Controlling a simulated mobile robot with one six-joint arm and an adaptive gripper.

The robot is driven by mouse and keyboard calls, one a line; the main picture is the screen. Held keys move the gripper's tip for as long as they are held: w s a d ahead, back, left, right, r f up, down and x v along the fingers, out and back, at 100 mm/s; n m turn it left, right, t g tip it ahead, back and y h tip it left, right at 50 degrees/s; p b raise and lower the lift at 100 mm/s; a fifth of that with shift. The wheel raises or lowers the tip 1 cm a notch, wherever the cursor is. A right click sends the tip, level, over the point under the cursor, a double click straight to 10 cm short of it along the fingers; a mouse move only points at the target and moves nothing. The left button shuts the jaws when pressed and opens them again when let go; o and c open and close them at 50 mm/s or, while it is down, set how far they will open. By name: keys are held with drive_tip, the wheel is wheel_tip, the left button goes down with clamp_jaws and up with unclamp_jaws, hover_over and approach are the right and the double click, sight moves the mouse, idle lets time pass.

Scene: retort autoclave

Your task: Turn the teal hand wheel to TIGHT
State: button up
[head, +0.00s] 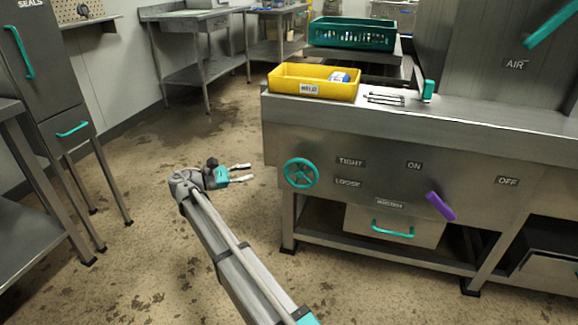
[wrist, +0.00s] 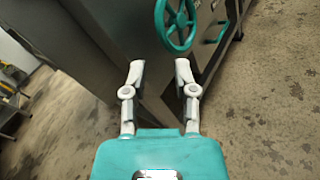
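The teal hand wheel (head: 301,173) is mounted on the left end of the steel cabinet front, beside the TIGHT label (head: 350,162) and the LOOSE label (head: 347,183). In the wrist view the wheel (wrist: 177,24) is at the top, beyond the fingertips and slightly right, partly cut off by the frame edge. My gripper (head: 245,172) is to the left of the wheel in the head view, apart from it. Its two fingers (wrist: 160,73) are spread with nothing between them.
A purple lever (head: 440,206) sits between the ON and OFF labels. A drawer with a teal handle (head: 392,232) is below. A yellow bin (head: 313,81) and a green crate (head: 352,33) stand above.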

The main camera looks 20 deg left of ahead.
sight(287, 165)
drive_tip(key=shift+w+d, duration=0.1)
drive_tip(key=shift+d, duration=0.05)
drive_tip(key=x, duration=1.3)
drive_tip(key=shift+w+d, duration=0.15)
drive_tip(key=shift+d, duration=0.05)
clamp_jaws()
